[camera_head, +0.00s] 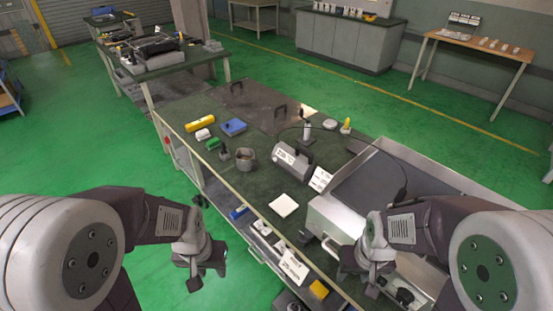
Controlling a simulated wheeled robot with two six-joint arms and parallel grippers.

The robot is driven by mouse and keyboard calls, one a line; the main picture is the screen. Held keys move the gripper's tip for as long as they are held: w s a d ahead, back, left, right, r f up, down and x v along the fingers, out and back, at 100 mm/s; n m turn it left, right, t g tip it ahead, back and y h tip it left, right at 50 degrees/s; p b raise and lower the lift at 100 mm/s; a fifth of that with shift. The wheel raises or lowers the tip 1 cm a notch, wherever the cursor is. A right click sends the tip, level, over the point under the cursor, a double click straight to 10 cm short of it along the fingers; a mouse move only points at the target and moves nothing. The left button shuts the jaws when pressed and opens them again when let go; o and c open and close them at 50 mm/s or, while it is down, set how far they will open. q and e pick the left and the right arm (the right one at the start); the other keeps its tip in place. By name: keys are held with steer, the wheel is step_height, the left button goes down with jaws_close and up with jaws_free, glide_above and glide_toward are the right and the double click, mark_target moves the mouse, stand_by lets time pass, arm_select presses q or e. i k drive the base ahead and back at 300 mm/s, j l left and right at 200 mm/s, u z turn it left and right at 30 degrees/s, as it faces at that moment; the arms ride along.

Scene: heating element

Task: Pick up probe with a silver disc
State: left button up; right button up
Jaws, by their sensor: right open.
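A small upright probe-like tool (306,131) with a dark top and pale lower part stands on the dark green workbench (262,190), behind a grey instrument box. A thin cable runs near it; I cannot make out a silver disc at this size. My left gripper (206,279) hangs open and empty in front of the bench's near edge, well short of the tool. My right gripper (358,282) is open and empty by the near side of the metal heating unit (325,215), also apart from the tool.
A grey instrument box (292,160), grey cup (246,158), black-handled tool (224,153), white square (284,205), blue box (233,127) and yellow cylinder (200,124) lie on the bench. A yellow-topped item (346,126) stands farther back. A lower shelf holds a yellow block (318,289).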

mark_target(403, 192)
steer(key=z, duration=1.15)
